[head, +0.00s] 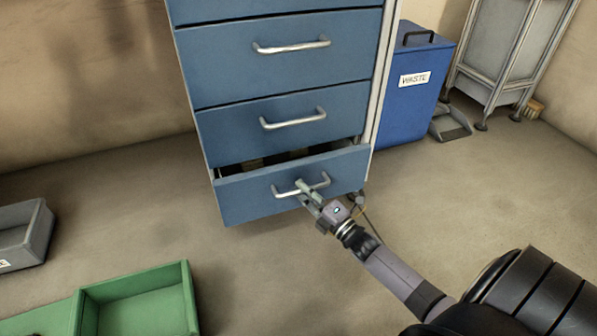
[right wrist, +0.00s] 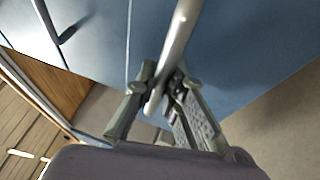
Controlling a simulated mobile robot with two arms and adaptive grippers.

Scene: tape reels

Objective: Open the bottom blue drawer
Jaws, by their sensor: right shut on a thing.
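The bottom blue drawer (head: 255,200) of the blue cabinet (head: 230,62) stands partly out, with a dark gap along its top edge and a few small, unclear things inside. Its silver bar handle (head: 287,193) is on the front. My right gripper (head: 305,190) is shut on this handle. In the right wrist view the handle (right wrist: 175,50) passes between the two fingers (right wrist: 163,95). The left gripper is in neither view.
Two drawers above look shut. A blue waste bin (head: 405,100) stands right of the cabinet, beside a dustpan (head: 450,124) and a grey metal stand (head: 505,60). A green tray (head: 188,290) and a grey bin (head: 38,236) lie at left. The floor before the drawer is clear.

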